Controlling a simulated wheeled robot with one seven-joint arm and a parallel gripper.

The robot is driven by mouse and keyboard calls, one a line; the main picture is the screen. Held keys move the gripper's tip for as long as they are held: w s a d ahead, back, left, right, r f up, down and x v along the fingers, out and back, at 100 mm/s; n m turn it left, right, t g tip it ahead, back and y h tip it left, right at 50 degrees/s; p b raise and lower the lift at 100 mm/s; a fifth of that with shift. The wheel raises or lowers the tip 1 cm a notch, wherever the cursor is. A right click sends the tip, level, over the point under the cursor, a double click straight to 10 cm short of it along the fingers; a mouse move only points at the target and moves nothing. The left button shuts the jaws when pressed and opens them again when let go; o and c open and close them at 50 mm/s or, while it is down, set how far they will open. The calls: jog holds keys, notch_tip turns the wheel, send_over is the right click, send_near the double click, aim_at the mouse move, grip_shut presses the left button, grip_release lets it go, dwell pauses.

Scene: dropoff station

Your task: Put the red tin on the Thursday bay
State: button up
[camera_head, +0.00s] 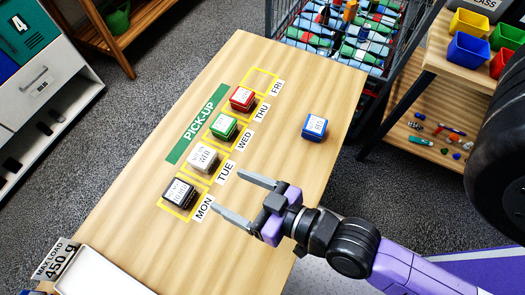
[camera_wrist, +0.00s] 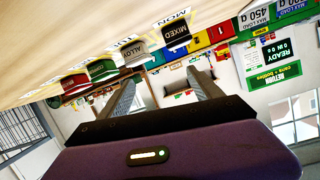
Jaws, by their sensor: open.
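The red tin (camera_head: 242,98) stands upright at the Thursday bay (camera_head: 253,111), beside the THU label, in the head view. It also shows in the wrist view (camera_wrist: 74,86), at the far left of the row. My gripper (camera_head: 226,191) is open and empty, over the near side of the table by the MON and TUE labels. It is well apart from the red tin. Its fingers also show in the wrist view (camera_wrist: 163,88), with nothing between them.
A black tin (camera_head: 180,194), a white tin (camera_head: 204,158) and a green tin (camera_head: 223,127) stand at MON, TUE and WED. The FRI bay (camera_head: 264,72) is empty. A blue tin (camera_head: 314,127) stands outside the bays. A white tray (camera_head: 95,275) is at the table's lower left.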

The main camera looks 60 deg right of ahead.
jog(key=s+d+r+n, duration=0.1)
jog(key=s+d+r, duration=0.1)
jog(key=s, duration=0.3)
jog(key=s+d+r+n, duration=0.1)
jog(key=s+d+r, duration=0.1)
jog(key=s, duration=0.3)
jog(key=shift+s+d+r, duration=0.15)
jog(key=shift+d, duration=0.2)
